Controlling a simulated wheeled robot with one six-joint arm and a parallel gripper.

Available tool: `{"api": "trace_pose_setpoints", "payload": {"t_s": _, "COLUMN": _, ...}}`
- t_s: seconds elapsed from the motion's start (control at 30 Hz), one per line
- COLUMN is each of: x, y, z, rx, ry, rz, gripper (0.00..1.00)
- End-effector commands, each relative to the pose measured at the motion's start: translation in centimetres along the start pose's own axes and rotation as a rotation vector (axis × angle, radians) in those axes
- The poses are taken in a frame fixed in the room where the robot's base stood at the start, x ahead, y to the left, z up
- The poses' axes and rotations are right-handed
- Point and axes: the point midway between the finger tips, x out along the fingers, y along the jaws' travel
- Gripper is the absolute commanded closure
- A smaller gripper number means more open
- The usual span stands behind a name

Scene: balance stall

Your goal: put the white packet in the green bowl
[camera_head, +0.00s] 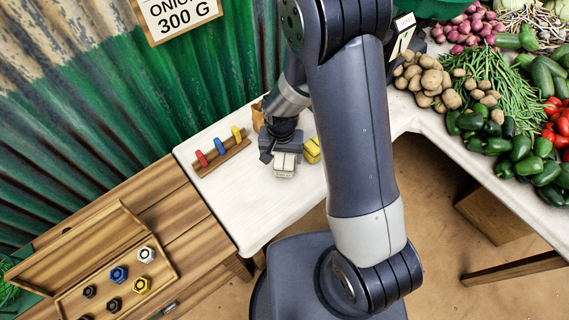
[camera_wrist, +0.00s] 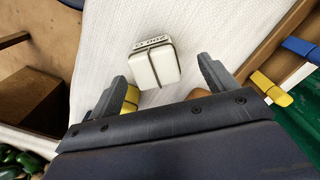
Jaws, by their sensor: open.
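The white packet (camera_head: 284,165) stands on the white cloth-covered table, with a dark band around it. It also shows in the wrist view (camera_wrist: 154,67), just beyond and between my fingertips. My gripper (camera_head: 276,154) is open and close to the packet, with gaps on both sides in the wrist view; no hold shows. A green rounded thing (camera_head: 428,9), perhaps the green bowl, is cut off by the top edge of the head view, partly behind my arm.
A yellow packet (camera_head: 312,150) stands close at the right of the white one. A wooden rack (camera_head: 222,158) with red, blue and yellow pieces is at the left. An open box of weights (camera_head: 118,278) lies lower left. Potatoes (camera_head: 425,78) and vegetables fill the right table.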

Motion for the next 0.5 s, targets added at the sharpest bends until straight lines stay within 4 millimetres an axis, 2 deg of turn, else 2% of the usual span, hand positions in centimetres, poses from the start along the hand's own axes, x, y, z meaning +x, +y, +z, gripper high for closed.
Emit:
{"api": "trace_pose_setpoints", "payload": {"t_s": 0.23, "x": 1.3, "y": 0.3, "z": -0.1, "rx": 0.000, "ry": -0.003, "rz": 0.002, "gripper": 0.20}}
{"api": "trace_pose_setpoints", "payload": {"t_s": 0.5, "x": 4.4, "y": 0.8, "z": -0.4, "rx": 0.000, "ry": -0.002, "rz": 0.001, "gripper": 0.20}}
